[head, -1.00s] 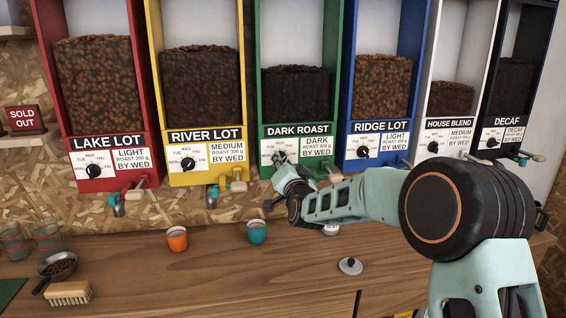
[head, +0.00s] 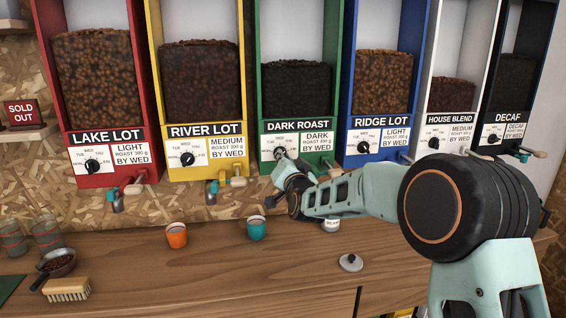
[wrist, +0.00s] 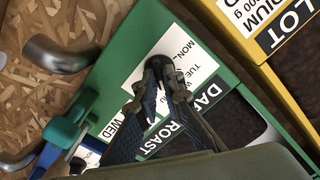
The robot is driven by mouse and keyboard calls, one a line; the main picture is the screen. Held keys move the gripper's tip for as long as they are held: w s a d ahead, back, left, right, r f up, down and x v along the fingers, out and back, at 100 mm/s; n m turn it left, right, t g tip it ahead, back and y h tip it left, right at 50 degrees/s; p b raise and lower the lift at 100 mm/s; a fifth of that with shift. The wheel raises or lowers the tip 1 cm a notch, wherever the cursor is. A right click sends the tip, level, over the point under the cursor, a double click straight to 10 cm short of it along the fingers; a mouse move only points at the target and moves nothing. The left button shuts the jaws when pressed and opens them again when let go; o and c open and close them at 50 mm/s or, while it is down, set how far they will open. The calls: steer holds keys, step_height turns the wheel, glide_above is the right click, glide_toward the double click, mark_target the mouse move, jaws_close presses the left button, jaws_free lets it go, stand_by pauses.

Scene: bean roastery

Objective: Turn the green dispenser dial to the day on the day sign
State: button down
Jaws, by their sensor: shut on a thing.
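The green dispenser (head: 257,110) is labelled DARK ROAST and holds dark beans. Its dial is on the white day label at the lower left of its front, mostly covered by my gripper (head: 281,154). In the wrist view, my gripper (wrist: 158,68) has its two fingertips closed together on the dark dial, over the white day label (wrist: 184,66). MON and part of TUE can be read there. The dial's pointer is hidden, so I cannot tell which day it points to. I see no separate day sign.
An orange cup (head: 176,235), a teal cup (head: 256,228), a brush (head: 67,289) and a lid (head: 351,262) are on the wooden counter. A SOLD OUT sign (head: 22,114) is at left.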

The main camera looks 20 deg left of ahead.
steer(key=shift+a+n+b, duration=0.1)
steer(key=shift+n+b, duration=9.45)
steer(key=shift+n, duration=1.85)
steer(key=c, duration=2.1)
jaws_free()
steer(key=shift+s, duration=0.1)
steer(key=v, duration=1.2)
